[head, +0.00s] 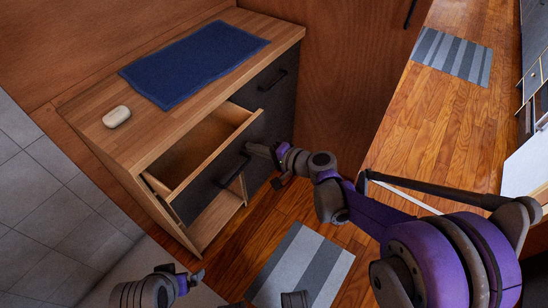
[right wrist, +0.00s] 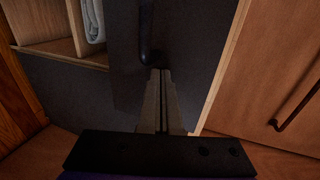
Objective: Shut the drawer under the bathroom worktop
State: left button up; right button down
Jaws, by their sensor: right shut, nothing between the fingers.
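The drawer (head: 203,150) stands partly open under the wooden worktop (head: 92,115). Its wooden inside shows and looks empty. Its dark front (head: 205,195) carries a black handle (head: 233,170). My right gripper (head: 252,149) is shut and empty, at the dark front beside the handle. In the right wrist view its closed fingers (right wrist: 160,88) point at a dark panel (right wrist: 185,45), close to the end of a black handle (right wrist: 146,35). I cannot tell whether they touch it. Part of my left arm shows at the bottom left, with its gripper (head: 193,277) too small to read.
A blue towel (head: 195,62) and a soap bar (head: 117,116) lie on the worktop. A second dark front (head: 270,95) is beside the open drawer. An open shelf (head: 215,218) is below. A striped mat (head: 300,265) lies on the wood floor. Wooden walls enclose the back.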

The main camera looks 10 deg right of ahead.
jog(key=w+a, duration=0.9)
jog(key=shift+w+a, duration=0.15)
jog(key=shift+w, duration=0.05)
jog(key=shift+w+a, duration=0.15)
jog(key=shift+r, duration=0.1)
